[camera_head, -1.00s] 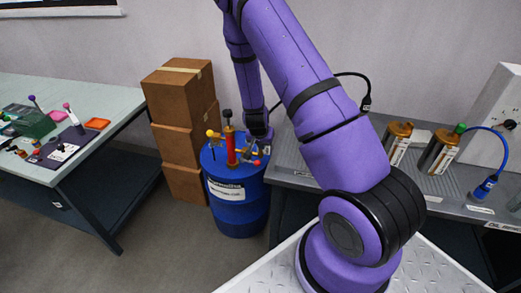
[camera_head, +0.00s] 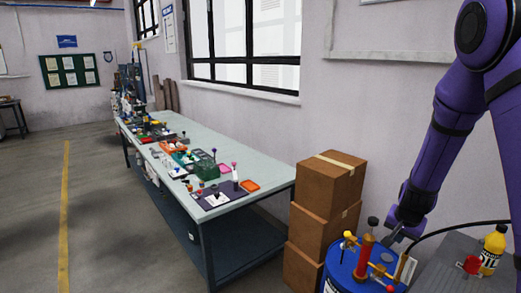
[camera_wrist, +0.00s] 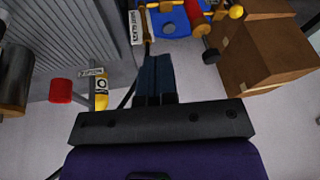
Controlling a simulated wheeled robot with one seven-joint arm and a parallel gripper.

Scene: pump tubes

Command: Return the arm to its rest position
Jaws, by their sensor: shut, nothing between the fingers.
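My purple arm hangs down at the right of the head view, and my gripper (camera_head: 389,240) is at its lower end, behind and above the top of the blue drum (camera_head: 338,272). In the wrist view my gripper (camera_wrist: 155,60) has its two dark fingers side by side, shut with nothing between them. The red pump (camera_head: 364,254) with yellow knobs stands on the drum. The drum's blue top (camera_wrist: 172,22) shows past the fingertips in the wrist view. The contact between gripper and drum cannot be told.
Stacked cardboard boxes (camera_head: 327,187) stand left of the drum. A long workbench (camera_head: 265,172) with several small tools runs along the wall. At right a grey table (camera_head: 450,262) holds a yellow bottle (camera_head: 492,250). The floor at left (camera_head: 110,220) is clear.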

